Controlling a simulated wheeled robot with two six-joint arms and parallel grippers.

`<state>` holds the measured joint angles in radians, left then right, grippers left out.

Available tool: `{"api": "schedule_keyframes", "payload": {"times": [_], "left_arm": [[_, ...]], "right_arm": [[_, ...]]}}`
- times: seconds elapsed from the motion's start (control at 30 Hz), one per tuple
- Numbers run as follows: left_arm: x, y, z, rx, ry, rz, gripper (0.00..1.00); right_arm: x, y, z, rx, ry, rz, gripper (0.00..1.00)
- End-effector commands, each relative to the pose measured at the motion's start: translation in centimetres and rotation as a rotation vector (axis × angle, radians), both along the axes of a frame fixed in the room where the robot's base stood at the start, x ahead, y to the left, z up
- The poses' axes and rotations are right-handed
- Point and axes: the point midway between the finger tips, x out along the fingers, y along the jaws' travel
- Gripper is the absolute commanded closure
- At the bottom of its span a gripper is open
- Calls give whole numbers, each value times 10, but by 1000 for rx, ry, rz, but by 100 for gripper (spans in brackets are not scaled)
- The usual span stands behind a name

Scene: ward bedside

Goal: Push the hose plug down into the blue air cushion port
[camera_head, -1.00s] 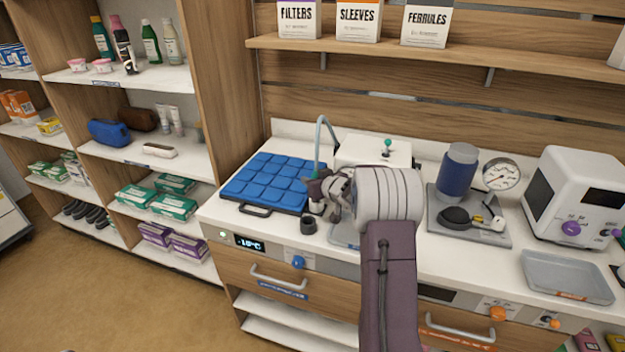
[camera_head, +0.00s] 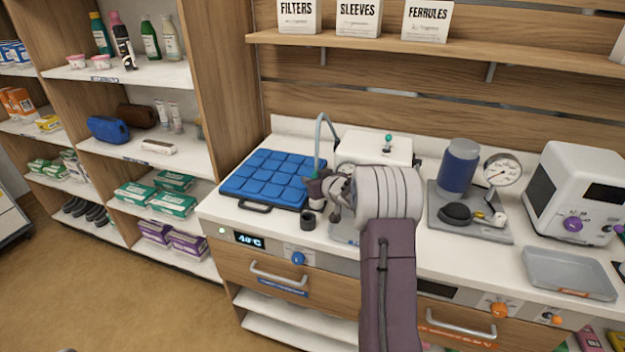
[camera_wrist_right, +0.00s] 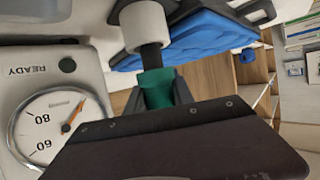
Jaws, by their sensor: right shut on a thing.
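The blue air cushion (camera_head: 268,180) lies on the left of the counter, and its padded surface shows in the wrist view (camera_wrist_right: 205,40). My right gripper (camera_head: 328,190) is at the cushion's right edge. In the wrist view the right gripper (camera_wrist_right: 158,90) is shut on a green piece (camera_wrist_right: 156,86), which I take to be the hose plug. A dark stem runs from it to a pale cylinder (camera_wrist_right: 144,24); I cannot tell whether this is the port or how deep anything sits. A grey-green hose (camera_head: 318,135) arches above the gripper. My left gripper is out of view.
A small black cup (camera_head: 308,220) stands just in front of the gripper. A white box with a green knob (camera_head: 387,145) stands behind. A round gauge (camera_wrist_right: 48,125) is close in the wrist view. A blue cylinder on a grey plate (camera_head: 470,228) stands to the right.

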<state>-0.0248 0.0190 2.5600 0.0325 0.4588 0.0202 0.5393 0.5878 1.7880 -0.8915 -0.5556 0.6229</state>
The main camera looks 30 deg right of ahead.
Motion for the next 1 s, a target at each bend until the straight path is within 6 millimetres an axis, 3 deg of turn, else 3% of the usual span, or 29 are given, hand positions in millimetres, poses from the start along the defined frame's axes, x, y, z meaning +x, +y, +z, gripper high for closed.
{"api": "schedule_keyframes", "payload": {"times": [1.0], "left_arm": [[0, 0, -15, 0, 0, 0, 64]], "right_arm": [[0, 0, -21, 1, -1, 0, 100]]}}
